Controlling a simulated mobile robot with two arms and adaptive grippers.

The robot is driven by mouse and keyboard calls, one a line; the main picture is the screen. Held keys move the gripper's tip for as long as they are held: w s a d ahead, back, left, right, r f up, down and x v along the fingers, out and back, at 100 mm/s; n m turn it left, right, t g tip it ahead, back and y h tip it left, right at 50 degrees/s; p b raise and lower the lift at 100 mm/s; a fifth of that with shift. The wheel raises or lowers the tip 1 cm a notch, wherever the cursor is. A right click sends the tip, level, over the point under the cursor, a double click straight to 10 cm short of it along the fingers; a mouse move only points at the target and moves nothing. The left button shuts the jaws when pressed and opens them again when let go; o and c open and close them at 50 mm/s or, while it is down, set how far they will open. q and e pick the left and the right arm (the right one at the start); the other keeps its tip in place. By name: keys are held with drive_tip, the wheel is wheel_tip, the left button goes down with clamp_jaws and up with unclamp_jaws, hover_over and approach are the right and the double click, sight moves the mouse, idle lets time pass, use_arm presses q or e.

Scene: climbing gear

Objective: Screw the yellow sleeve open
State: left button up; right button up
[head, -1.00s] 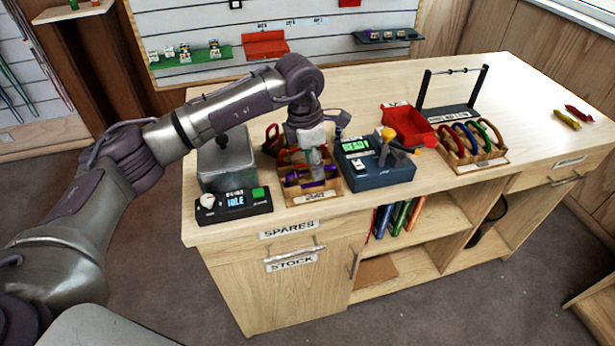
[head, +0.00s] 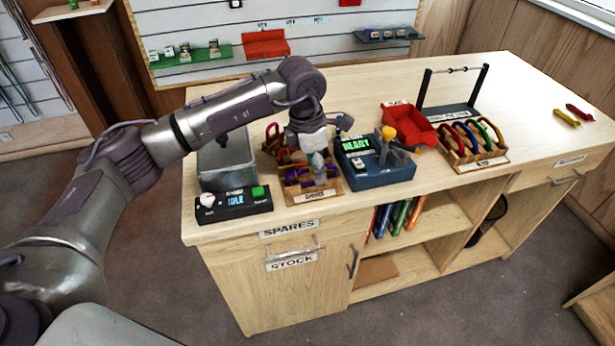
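My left gripper (head: 319,172) points down at a small wooden rack (head: 314,195) near the front edge of the counter. The rack holds purple and other coloured pieces, partly hidden by the gripper. The fingers are too small and dark to tell if they are open or shut. A yellow cap-like part (head: 389,132) stands on a blue device (head: 376,176) whose display reads READY; I cannot tell if it is the yellow sleeve. A second wooden rack (head: 480,161) to the right holds several coloured carabiners. My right gripper is not in view.
A black control box (head: 234,204) reading IDLE and a grey metal box (head: 228,165) stand left of the rack. A red bin (head: 410,126) and a black stand (head: 450,108) are behind. Yellow and red pieces lie at the far right. The counter's right part is mostly clear.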

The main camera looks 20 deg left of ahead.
use_arm(q)
drive_tip(key=shift+f+b, duration=1)
drive_tip(key=shift+f, duration=0.35)
drive_tip(key=shift+w+a+b, duration=0.3)
drive_tip(key=shift+w, duration=0.2)
drive_tip(key=shift+w+a, duration=0.1)
drive_tip(key=shift+w, duration=0.05)
drive_tip(key=shift+r, duration=0.1)
drive_tip(key=shift+r+p, duration=0.8)
drive_tip(key=shift+r, duration=0.6)
